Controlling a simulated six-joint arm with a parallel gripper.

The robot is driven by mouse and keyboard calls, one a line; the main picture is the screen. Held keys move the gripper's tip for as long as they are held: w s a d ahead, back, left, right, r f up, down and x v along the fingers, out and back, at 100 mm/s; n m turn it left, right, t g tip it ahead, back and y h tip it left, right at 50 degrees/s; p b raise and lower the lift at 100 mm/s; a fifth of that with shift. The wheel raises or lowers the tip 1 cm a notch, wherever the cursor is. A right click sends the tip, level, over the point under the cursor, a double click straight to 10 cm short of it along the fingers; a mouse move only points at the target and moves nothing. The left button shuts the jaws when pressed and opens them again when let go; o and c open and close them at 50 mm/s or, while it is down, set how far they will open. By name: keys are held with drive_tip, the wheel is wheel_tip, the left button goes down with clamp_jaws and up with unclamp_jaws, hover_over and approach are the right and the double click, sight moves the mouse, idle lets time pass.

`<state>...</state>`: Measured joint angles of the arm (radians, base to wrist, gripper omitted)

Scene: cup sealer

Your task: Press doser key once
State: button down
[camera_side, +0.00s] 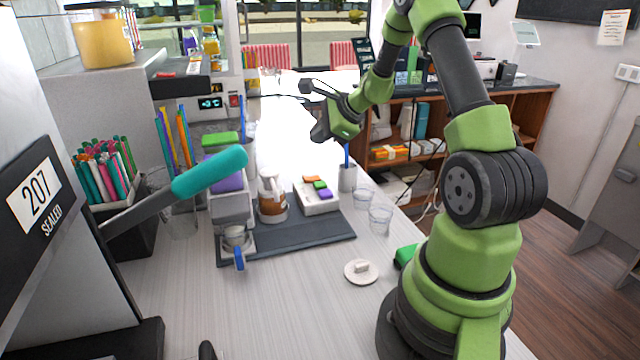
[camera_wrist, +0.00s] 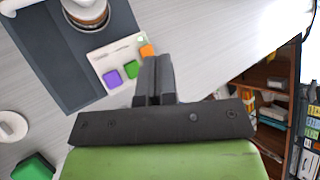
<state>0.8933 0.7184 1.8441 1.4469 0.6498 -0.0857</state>
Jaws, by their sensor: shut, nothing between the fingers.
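A white key pad (camera_side: 318,207) stands on the dark mat, with an orange key (camera_side: 311,178), a green key (camera_side: 320,185) and a purple key (camera_side: 326,194). I cannot tell which is the doser key. In the wrist view the orange key (camera_wrist: 147,50), green key (camera_wrist: 131,68) and purple key (camera_wrist: 112,79) lie just left of my fingers. My gripper (camera_side: 320,133) is shut and empty, above and behind the pad in the side view. Its closed fingers (camera_wrist: 157,66) partly overlap the pad's edge in the wrist view. A bottle with amber contents (camera_side: 272,200) stands left of the pad.
A dispenser (camera_side: 233,207) with a small cup (camera_side: 235,236) stands left of the bottle. A dark holder (camera_side: 347,178) and clear cups (camera_side: 380,218) stand right of the pad. A teal-handled lever (camera_side: 210,172) juts in at left. A white disc (camera_side: 361,271) lies in front.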

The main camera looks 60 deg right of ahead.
sight(320, 185)
drive_tip(key=shift+f, duration=4.4)
drive_tip(key=shift+f, duration=0.4)
drive_tip(key=shift+f, duration=0.45)
drive_tip(key=shift+r, duration=0.9)
drive_tip(key=shift+r, duration=2.5)
